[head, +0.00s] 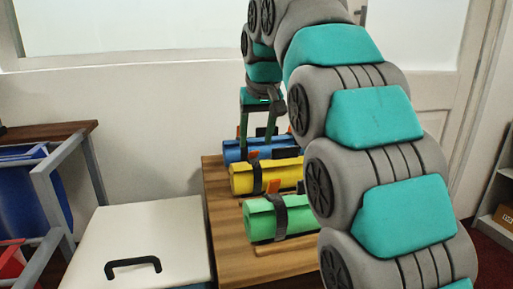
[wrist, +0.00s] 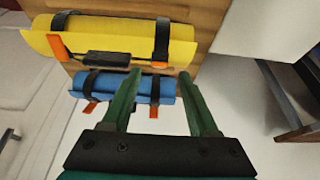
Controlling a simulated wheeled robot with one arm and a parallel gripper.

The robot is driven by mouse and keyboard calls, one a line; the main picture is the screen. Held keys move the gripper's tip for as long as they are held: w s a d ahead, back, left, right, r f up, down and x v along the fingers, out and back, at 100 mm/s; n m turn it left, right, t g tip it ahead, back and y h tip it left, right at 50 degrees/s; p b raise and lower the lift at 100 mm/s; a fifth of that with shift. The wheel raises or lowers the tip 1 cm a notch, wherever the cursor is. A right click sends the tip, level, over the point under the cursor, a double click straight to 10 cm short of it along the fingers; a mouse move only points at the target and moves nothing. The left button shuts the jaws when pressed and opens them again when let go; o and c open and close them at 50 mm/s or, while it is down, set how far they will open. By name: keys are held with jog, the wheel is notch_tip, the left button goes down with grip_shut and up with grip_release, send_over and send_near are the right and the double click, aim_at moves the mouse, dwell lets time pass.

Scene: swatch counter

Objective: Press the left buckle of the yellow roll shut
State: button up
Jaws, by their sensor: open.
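The yellow roll (head: 282,174) lies across the wooden counter between the blue and green rolls. A dark strap (head: 257,179) wraps its left end, and an orange buckle tab (head: 254,156) shows above that strap. The wrist view, turned around, shows the yellow roll (wrist: 110,37) with an orange buckle (wrist: 159,65) at its right strap and another (wrist: 58,47) at its left strap. Whether either is latched I cannot tell. My gripper (head: 256,140) is open and empty, above the blue roll and behind the yellow one. Its fingertips (wrist: 161,74) appear close to the right-hand buckle in the wrist view.
The blue roll (wrist: 122,86) lies behind, with orange tabs sticking out. The green roll (head: 297,217) lies in front, with its own strap and raised tab (head: 273,187). A white cabinet top (head: 150,235) with a black handle stands left of the counter (head: 228,245). A wall is behind.

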aim_at(254, 151)
jog(key=shift+x, duration=2.05)
grip_shut()
